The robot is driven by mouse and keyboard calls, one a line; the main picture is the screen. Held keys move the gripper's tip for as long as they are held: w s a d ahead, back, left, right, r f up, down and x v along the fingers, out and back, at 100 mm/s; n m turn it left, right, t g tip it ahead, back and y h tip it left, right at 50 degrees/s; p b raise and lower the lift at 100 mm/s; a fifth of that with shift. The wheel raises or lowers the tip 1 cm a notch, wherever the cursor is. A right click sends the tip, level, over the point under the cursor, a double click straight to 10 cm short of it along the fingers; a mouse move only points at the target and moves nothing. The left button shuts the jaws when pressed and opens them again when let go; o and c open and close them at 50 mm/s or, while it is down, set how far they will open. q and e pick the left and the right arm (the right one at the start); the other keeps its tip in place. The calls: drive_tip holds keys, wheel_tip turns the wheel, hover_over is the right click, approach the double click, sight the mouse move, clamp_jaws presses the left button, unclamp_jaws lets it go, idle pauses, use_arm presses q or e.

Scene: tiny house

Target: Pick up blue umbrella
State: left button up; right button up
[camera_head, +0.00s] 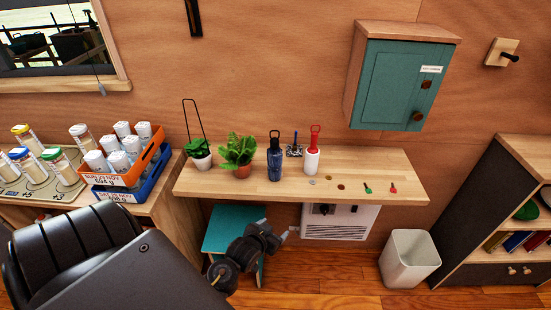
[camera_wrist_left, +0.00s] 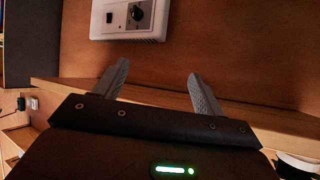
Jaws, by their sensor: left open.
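A dark blue upright object (camera_head: 275,158) with a loop on top stands on the wooden shelf (camera_head: 215,180). It looks like a folded umbrella or a bottle; I cannot tell for sure. No other blue umbrella shows clearly. My left gripper (camera_head: 288,232) is below the front edge of the shelf, in front of the wall heater, apart from the blue object. In the left wrist view my left gripper (camera_wrist_left: 158,86) has its fingers spread with nothing between them. The blue object is not seen in that view. My right gripper is not in view.
The shelf also holds potted plants (camera_head: 238,151), a white and red item (camera_head: 312,153) and small pieces. A heater (camera_head: 345,222) and teal stool (camera_head: 222,222) sit below. A white bin (camera_head: 408,257), bottle crates (camera_head: 125,188) and a teal cabinet (camera_head: 392,82) are nearby.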

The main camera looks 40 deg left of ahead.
use_arm(q)
wheel_tip(320, 180, up, 8)
drive_tip(key=w+a+t, duration=0.1)
drive_tip(key=n+t+y+p, duration=0.1)
drive_tip(key=n+t+y, duration=0.1)
drive_tip(key=t+y, duration=0.15)
approach(274, 152)
drive_tip(key=w, duration=0.2)
drive_tip(key=shift+t, duration=0.45)
drive_tip(key=p+x, duration=0.1)
drive_tip(key=x, duration=0.4)
drive_tip(key=shift+w+a+f, duration=0.1)
drive_tip(key=shift+a+f, duration=0.05)
drive_tip(key=shift+a, duration=0.1)
drive_tip(key=shift+w+a+p, duration=0.1)
drive_tip(key=shift+w+p, duration=0.05)
drive_tip(key=shift+p, duration=0.2)
drive_tip(key=shift+f+p+x, duration=0.2)
drive_tip(key=shift+p+x, duration=0.65)
drive_tip(key=shift+x, duration=1.55)
drive_tip(key=shift+a, duration=0.1)
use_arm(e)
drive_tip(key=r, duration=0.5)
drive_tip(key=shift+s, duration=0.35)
use_arm(q)
drive_tip(key=shift+c, duration=0.4)
drive_tip(key=c, duration=1.1)
drive_tip(key=shift+c, duration=0.3)
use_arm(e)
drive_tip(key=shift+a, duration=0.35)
